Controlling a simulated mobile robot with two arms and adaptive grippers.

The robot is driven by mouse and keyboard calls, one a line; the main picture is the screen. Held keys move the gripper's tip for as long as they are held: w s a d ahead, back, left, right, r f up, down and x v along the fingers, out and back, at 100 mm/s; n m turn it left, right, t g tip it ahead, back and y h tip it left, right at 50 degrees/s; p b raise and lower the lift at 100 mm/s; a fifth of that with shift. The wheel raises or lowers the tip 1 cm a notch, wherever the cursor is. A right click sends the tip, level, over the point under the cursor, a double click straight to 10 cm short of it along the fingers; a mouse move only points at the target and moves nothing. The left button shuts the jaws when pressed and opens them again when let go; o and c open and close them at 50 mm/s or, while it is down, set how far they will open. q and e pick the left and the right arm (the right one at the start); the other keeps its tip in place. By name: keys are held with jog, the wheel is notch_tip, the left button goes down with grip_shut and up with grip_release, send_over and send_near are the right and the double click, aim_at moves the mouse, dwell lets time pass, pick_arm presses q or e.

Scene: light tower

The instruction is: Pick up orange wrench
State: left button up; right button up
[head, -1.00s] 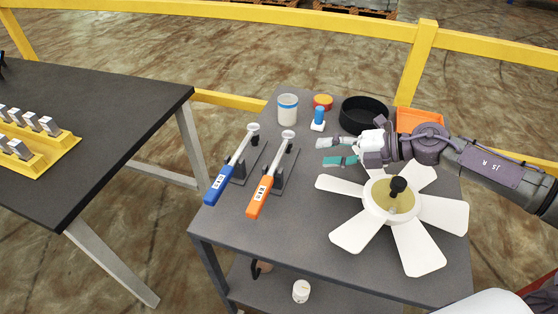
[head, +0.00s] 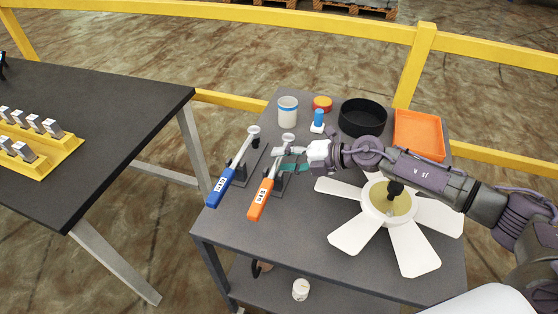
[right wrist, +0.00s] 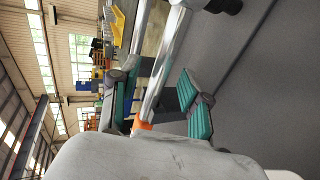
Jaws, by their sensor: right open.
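The orange wrench (head: 260,200) stands tilted in a dark holder on the grey table, its orange handle toward the front and its silver shaft running up and back. My right gripper (head: 284,160) is open at the shaft, above the handle. In the right wrist view the silver shaft of the orange wrench (right wrist: 163,70) passes between the teal fingers of the gripper (right wrist: 155,88). One finger is on each side, and a gap shows beside the shaft. Part of the orange handle is hidden behind the gripper body there. My left gripper is not in view.
A blue wrench (head: 221,188) stands in a similar holder just left. A white fan (head: 385,205) lies under my right arm. A white cup (head: 288,112), a blue-topped item (head: 318,122), a black bowl (head: 362,116) and an orange tray (head: 418,136) stand behind.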

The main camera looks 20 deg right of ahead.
grip_shut()
jog(key=shift+r, duration=0.2)
dwell(0.3)
